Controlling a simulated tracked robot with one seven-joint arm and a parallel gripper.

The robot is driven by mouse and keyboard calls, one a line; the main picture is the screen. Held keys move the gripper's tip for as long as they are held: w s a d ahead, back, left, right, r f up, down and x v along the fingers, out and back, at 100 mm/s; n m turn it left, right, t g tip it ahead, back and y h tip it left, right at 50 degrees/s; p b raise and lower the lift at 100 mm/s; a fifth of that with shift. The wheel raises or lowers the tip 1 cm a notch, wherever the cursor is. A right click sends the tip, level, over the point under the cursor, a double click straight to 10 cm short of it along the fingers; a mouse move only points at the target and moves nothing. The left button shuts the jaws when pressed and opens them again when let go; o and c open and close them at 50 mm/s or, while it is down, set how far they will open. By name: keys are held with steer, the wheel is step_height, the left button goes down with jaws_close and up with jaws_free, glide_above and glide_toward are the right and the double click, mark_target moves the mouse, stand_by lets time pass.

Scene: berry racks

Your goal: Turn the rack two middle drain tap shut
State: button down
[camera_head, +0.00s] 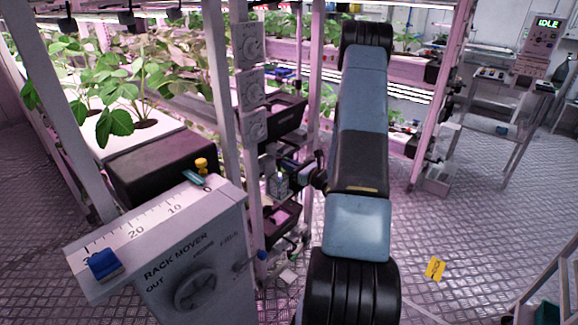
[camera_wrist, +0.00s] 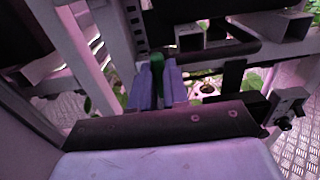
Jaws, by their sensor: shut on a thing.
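In the wrist view a green handle (camera_wrist: 157,62), which looks like the drain tap's lever, stands between the two bluish fingers of my gripper (camera_wrist: 159,84). The fingers are shut on it, one on each side. The tap's body and its pipe joint are mostly hidden, so I cannot tell how far the tap is turned. In the head view my gripper end (camera_head: 288,180) is reaching in beside the rack post at middle height, and the handle cannot be made out there.
Rack posts (camera_head: 252,150) and dark trays (camera_head: 283,117) stand close around my gripper. A RACK MOVER console (camera_head: 205,250) with a blue slider (camera_head: 104,264) and a dial fills the lower left. A yellow marker (camera_head: 434,268) lies on the open floor at right.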

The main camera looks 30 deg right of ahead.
steer(key=shift+m, duration=0.3)
steer(key=shift+d+f+m, duration=0.1)
steer(key=shift+d+m, duration=0.05)
steer(key=shift+m, duration=2.75)
steer(key=shift+d+f+m, duration=0.1)
steer(key=shift+m, duration=2.8)
steer(key=shift+d+f+m, duration=0.1)
steer(key=shift+d+m, duration=0.05)
steer(key=shift+m, duration=2.75)
steer(key=c, duration=1.4)
jaws_free()
steer(key=shift+f, duration=0.1)
steer(key=shift+c, duration=0.2)
steer(key=o, duration=0.3)
steer(key=shift+w+a, duration=0.1)
steer(key=v, duration=1.3)
steer(key=shift+s, duration=0.4)
